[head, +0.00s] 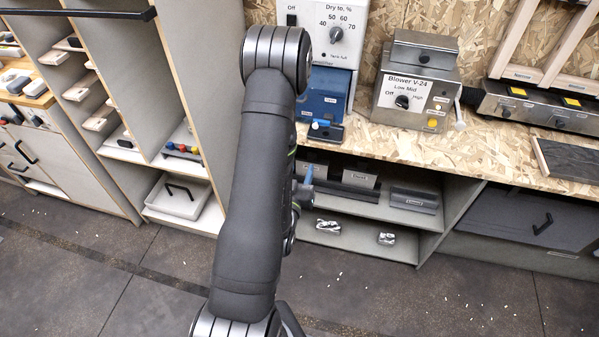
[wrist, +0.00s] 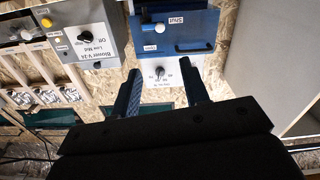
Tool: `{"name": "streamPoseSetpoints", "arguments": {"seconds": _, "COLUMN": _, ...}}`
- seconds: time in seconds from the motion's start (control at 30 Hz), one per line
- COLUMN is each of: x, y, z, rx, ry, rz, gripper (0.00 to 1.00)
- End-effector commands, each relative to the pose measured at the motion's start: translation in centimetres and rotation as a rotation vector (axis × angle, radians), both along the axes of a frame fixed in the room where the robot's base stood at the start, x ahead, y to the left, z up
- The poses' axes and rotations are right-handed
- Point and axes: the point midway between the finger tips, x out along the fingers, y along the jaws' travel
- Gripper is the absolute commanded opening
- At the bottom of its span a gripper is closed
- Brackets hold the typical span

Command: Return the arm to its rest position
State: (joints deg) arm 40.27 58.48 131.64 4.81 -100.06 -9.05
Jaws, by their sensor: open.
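My arm (head: 255,170) rises through the middle of the head view, in front of the shelves and bench. My gripper (wrist: 160,70) shows in the wrist view with its two dark blue fingers apart and nothing between them. In the head view most of the gripper is hidden behind my arm; a blue finger (head: 308,174) shows below the bench edge, in front of the open under-bench shelf.
The dryer's white dial panel (head: 335,40) and blue drawer front (head: 326,94) stand behind my arm. The Blower V-24 box (head: 415,85) is to their right. The under-bench shelf (head: 375,209) holds dark blocks and metal parts. The floor (head: 440,300) in front is open.

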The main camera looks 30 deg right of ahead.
Motion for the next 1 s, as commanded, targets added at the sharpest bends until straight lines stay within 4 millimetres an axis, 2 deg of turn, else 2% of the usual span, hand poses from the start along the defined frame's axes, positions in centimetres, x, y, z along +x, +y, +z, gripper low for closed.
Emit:
{"name": "streamPoseSetpoints", "arguments": {"seconds": 0.57, "x": 0.2, "y": -0.2, "z": 0.0, "rx": -0.001, "ry": -0.001, "rz": 0.0, "gripper": 0.42}}
{"name": "streamPoseSetpoints", "arguments": {"seconds": 0.77, "x": 1.9, "y": -1.9, "z": 0.1, "rx": -0.003, "ry": -0.003, "rz": 0.0, "gripper": 0.42}}
{"name": "streamPoseSetpoints", "arguments": {"seconds": 1.0, "x": 5.3, "y": -5.3, "z": 0.1, "rx": -0.004, "ry": -0.004, "rz": 0.0, "gripper": 0.42}}
